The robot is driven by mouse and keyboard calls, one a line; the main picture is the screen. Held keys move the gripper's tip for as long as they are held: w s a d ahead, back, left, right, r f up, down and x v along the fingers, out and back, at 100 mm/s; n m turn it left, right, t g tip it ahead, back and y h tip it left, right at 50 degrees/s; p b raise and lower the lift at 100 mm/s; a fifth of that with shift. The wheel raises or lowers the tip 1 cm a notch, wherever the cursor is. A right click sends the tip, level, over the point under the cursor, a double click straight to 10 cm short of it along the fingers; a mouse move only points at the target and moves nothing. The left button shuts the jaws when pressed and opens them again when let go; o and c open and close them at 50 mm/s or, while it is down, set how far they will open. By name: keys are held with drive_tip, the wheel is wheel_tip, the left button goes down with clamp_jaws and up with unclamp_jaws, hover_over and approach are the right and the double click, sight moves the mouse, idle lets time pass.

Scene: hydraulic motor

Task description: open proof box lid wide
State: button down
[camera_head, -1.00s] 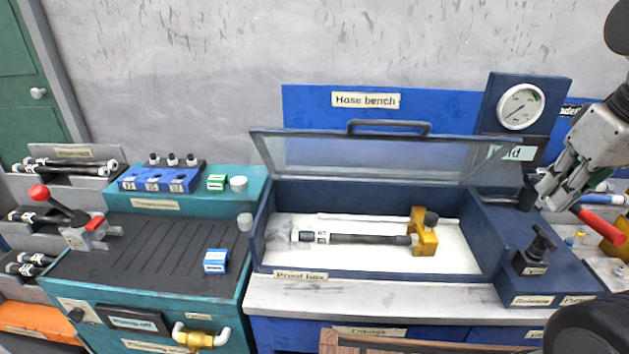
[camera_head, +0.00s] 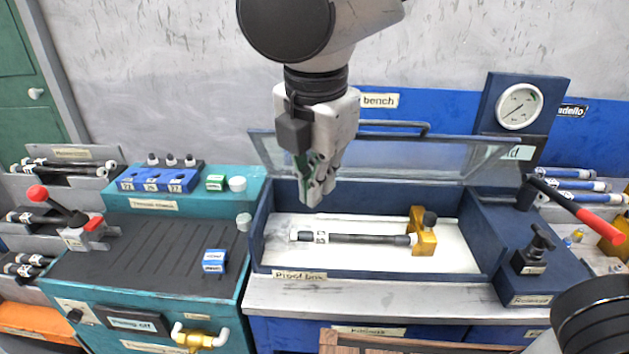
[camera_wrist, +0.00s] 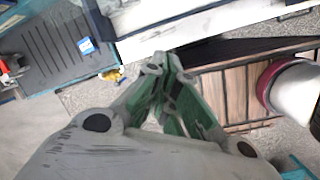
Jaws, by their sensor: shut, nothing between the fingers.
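The proof box (camera_head: 262,240) is a dark blue box with a white floor on the bench. Its clear lid (camera_head: 410,154) stands raised at the back, tilted, with a dark handle bar (camera_head: 424,128) along its top edge. A black hose (camera_head: 365,238) with pale end fittings lies inside, its right end at a yellow block (camera_head: 424,242). My gripper (camera_head: 312,200) is shut and empty, pointing down in front of the lid's left part. It hides part of the lid and handle. In the wrist view my gripper's fingertips (camera_wrist: 168,62) are together.
A red-handled lever (camera_head: 590,218) and a black release knob (camera_head: 540,240) stand right of the box. A gauge (camera_head: 519,106) is behind. A teal machine (camera_head: 80,290) with a red-knobbed lever (camera_head: 40,194) is at left.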

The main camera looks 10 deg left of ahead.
drive_tip(key=w+a+f+n, duration=0.1)
drive_tip(key=w+f+n, duration=0.4)
drive_tip(key=w+n, duration=0.2)
drive_tip(key=shift+w+a+t, duration=0.2)
drive_tip(key=shift+w+t, duration=0.15)
drive_tip(key=shift+t, duration=0.05)
idle(0.4)
drive_tip(key=shift+w+r, duration=0.2)
drive_tip(key=shift+r, duration=0.15)
idle(0.6)
